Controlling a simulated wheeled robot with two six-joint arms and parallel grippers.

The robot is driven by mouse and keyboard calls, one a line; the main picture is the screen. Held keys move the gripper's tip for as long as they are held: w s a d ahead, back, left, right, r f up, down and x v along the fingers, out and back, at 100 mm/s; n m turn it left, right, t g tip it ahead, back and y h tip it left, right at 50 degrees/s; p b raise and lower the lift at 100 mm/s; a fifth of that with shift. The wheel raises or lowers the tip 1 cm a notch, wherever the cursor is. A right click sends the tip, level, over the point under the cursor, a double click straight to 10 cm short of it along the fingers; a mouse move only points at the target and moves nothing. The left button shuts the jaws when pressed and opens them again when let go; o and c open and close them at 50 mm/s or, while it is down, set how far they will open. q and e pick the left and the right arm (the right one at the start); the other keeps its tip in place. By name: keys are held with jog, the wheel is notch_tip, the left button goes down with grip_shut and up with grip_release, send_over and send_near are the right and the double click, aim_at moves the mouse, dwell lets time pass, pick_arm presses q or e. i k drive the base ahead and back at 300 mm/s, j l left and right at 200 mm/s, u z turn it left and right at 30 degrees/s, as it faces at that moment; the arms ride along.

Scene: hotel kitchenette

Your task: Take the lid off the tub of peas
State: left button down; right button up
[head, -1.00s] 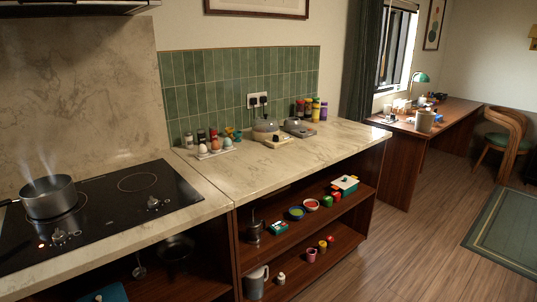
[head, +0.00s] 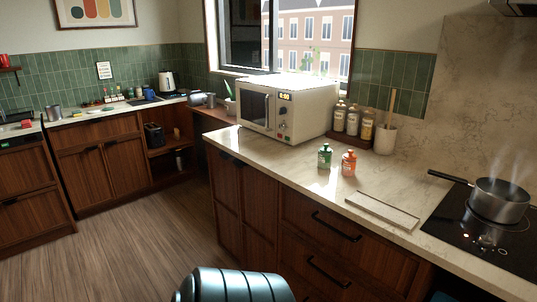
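I cannot make out a tub of peas or its lid in the head view. Neither of my grippers is in the picture. The microwave (head: 290,107) on the counter has its door shut, so its inside is hidden.
The marble counter (head: 250,150) holds a green bottle (head: 325,157), an orange bottle (head: 349,163), several jars, a utensil crock (head: 385,138) and a shallow tray (head: 382,210). A steaming pot (head: 499,201) stands on the hob (head: 470,230). A dark ribbed object (head: 235,287) fills the bottom edge. Floor (head: 140,225) at left is clear.

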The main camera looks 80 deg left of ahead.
aim_at(326, 149)
jog(key=u, duration=2.1)
jog(key=i+j, duration=0.7)
jog(key=i+l+z, duration=0.05)
jog(key=i, duration=0.05)
